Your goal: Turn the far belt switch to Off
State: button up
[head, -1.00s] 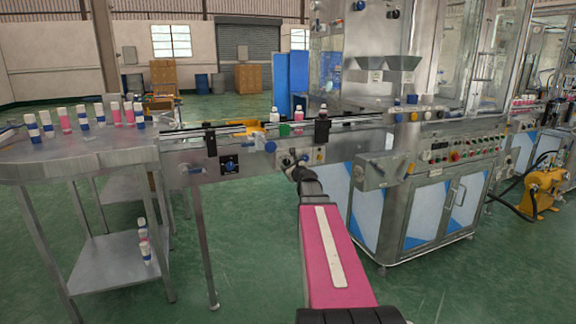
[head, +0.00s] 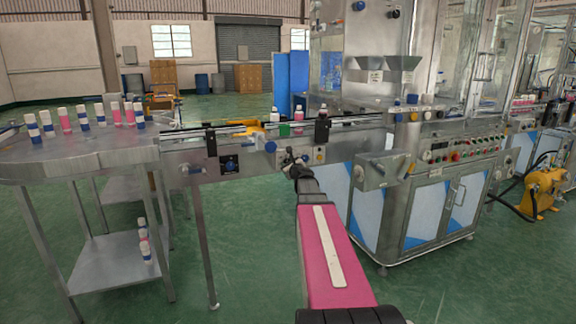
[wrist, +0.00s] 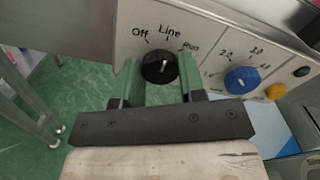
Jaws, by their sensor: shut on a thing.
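The black switch knob (wrist: 159,67) sits on a grey panel marked Off, Line and a third word at the right that is hard to read. Its short white mark appears to lean up and right, between Line and the third word. My gripper (wrist: 160,78) has its green fingers on either side of the knob and is shut on it. In the head view my gripper (head: 292,160) is at the small panel under the conveyor, and my wrist hides much of the knob.
A blue dial (wrist: 241,79) with numbers is right of the knob, with a yellow button (wrist: 276,91) beyond it. The conveyor (head: 250,140) carries bottles above. Another panel with a blue knob (head: 229,164) is to the left. A round table (head: 80,158) holds several bottles.

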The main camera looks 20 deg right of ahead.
jog(key=shift+f+n, duration=0.1)
jog(key=shift+n, duration=4.7)
jog(key=o, duration=0.9)
jog(key=shift+s, duration=0.1)
jog(key=s, duration=1)
jog(key=shift+s+d, duration=0.1)
jog(key=shift+s, duration=0.25)
